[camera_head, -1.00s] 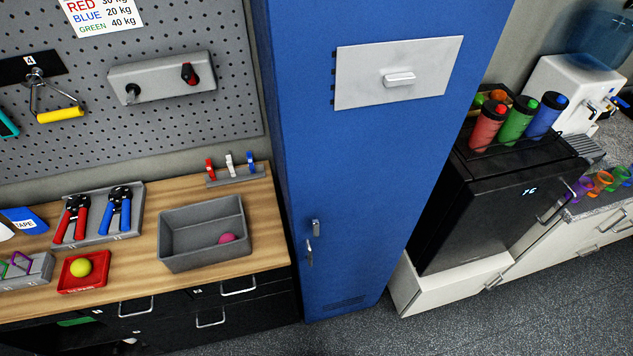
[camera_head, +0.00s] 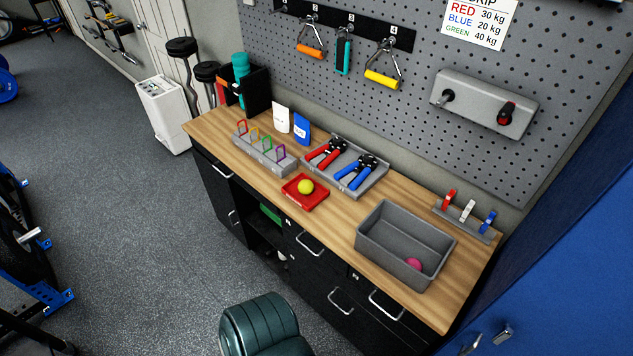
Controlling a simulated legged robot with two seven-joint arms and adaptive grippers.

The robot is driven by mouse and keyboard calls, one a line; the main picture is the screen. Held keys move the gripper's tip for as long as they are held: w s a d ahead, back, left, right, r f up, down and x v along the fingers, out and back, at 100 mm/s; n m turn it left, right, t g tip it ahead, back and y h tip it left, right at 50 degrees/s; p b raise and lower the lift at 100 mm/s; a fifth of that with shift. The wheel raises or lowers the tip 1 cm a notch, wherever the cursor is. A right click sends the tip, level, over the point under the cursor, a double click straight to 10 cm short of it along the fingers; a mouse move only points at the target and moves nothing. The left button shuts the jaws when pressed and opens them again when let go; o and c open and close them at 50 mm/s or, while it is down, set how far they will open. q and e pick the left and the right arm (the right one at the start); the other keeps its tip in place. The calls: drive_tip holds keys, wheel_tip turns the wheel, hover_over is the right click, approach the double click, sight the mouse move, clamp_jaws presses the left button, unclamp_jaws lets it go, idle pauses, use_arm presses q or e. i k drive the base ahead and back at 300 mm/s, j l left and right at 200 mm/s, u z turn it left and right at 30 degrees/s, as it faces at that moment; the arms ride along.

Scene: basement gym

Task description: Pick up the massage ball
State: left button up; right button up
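Two balls show in the head view. A yellow ball (camera_head: 306,187) sits in a small red tray (camera_head: 294,203) near the front edge of the wooden counter. A pink ball (camera_head: 413,264) lies inside a grey open bin (camera_head: 385,257) at the right part of the counter, by its right inner wall; its lower part is hidden by the bin's front wall. I cannot tell from labels which one is the massage ball. Neither of my grippers is in view.
On the wooden counter (camera_head: 345,217) stand a grey tray with red and blue hand grips (camera_head: 355,172), a stand with coloured rings (camera_head: 264,152) and a clip rack (camera_head: 467,213). A blue locker (camera_head: 570,240) is at the right. Open floor (camera_head: 130,230) lies to the left.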

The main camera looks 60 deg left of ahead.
sight(306, 187)
drive_tip(key=u, duration=0.4)
drive_tip(key=j+u, duration=0.1)
drive_tip(key=u, duration=1.1)
drive_tip(key=i+u, duration=0.1)
drive_tip(key=u, duration=0.35)
drive_tip(key=i+j+z, duration=0.1)
drive_tip(key=i+j, duration=0.05)
drive_tip(key=j, duration=0.1)
